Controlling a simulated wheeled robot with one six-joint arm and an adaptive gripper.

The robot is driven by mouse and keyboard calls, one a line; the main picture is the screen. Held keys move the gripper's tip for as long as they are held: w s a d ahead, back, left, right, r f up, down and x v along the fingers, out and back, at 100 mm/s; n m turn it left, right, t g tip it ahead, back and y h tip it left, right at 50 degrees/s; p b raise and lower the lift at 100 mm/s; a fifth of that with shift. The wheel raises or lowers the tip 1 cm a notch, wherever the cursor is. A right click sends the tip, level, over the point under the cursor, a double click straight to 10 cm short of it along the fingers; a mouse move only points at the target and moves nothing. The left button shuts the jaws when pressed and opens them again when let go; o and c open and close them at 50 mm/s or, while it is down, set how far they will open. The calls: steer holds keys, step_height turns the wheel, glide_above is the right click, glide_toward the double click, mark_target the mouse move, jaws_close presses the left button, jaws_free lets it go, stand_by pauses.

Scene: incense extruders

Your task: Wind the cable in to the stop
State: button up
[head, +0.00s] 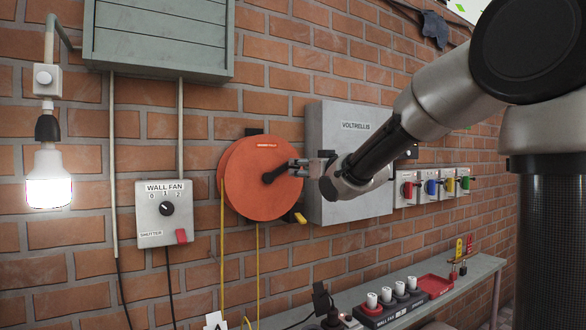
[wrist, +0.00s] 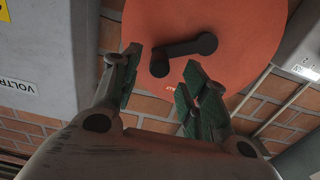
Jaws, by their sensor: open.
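The orange-red cable reel (head: 240,185) is on the brick wall, with a black crank (head: 281,172) on its face. Yellow cable (head: 257,275) hangs from it in two runs. A small yellow piece (head: 294,217) sits at the reel's lower right; I cannot tell whether it is the stop. My gripper (head: 312,165) is at the crank's outer end. In the wrist view, my gripper (wrist: 163,62) is open with green-padded fingers, and the crank's near end (wrist: 160,66) shows between or just beyond the fingertips. A gap shows on both sides.
A grey VOLTRELLIS cabinet (head: 340,115) stands close right of the reel, behind my arm. A WALL FAN switch box (head: 166,212) is at the left. A lit bulb (head: 48,180) hangs farther left. Below, a shelf (head: 465,275) carries black-and-red blocks with white pegs (head: 388,300).

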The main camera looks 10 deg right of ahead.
mark_target(298, 167)
steer(key=x, duration=0.5)
steer(key=shift+w+f, duration=0.1)
steer(key=shift+w, duration=0.1)
jaws_close()
